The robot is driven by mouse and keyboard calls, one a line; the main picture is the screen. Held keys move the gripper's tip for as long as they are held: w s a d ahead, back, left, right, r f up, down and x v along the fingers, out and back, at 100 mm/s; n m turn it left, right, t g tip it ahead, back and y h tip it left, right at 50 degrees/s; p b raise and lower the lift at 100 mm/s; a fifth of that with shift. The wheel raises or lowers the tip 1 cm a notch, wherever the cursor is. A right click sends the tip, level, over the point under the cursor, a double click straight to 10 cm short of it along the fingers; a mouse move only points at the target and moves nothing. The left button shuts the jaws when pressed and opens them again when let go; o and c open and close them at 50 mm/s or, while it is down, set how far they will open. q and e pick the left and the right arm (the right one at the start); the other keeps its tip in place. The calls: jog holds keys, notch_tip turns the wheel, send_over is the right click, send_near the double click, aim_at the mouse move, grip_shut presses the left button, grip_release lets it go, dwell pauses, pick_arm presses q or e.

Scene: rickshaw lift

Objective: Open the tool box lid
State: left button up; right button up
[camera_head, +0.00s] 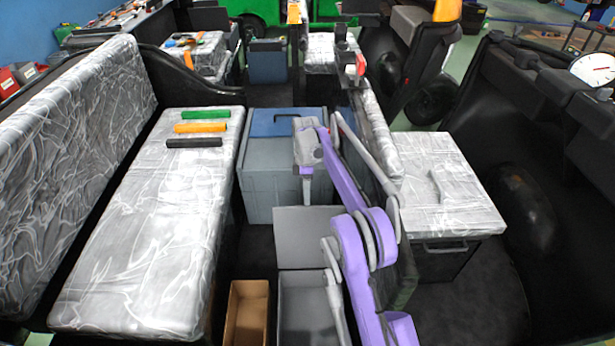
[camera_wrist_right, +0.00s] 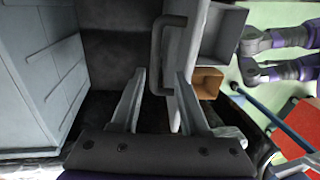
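The tool box (camera_head: 303,310) is a grey open-topped box at the bottom middle of the head view. Its grey lid (camera_head: 300,237) stands raised at the box's far side. In the right wrist view the lid (camera_wrist_right: 188,55) shows nearly edge-on, with a bar handle (camera_wrist_right: 157,55) on its outer face. My right gripper (camera_head: 306,195) points down just beyond the lid. Its fingers (camera_wrist_right: 160,105) are apart, with the handle between them and the right finger close against the lid; contact is unclear. The box interior is partly hidden by my arm. My left gripper is not seen.
A brown open box (camera_head: 247,313) stands left of the tool box. A larger blue-grey chest (camera_head: 268,185) stands behind the raised lid. A padded seat box (camera_head: 450,185) is right.

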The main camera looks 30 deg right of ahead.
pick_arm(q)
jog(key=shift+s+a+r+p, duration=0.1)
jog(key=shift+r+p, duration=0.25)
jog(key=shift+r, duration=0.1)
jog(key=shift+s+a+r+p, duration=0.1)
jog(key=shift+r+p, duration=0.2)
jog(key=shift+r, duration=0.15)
pick_arm(e)
notch_tip(320, 180, up, 9)
jog(key=shift+s, duration=0.15)
jog(key=shift+d+f, duration=0.1)
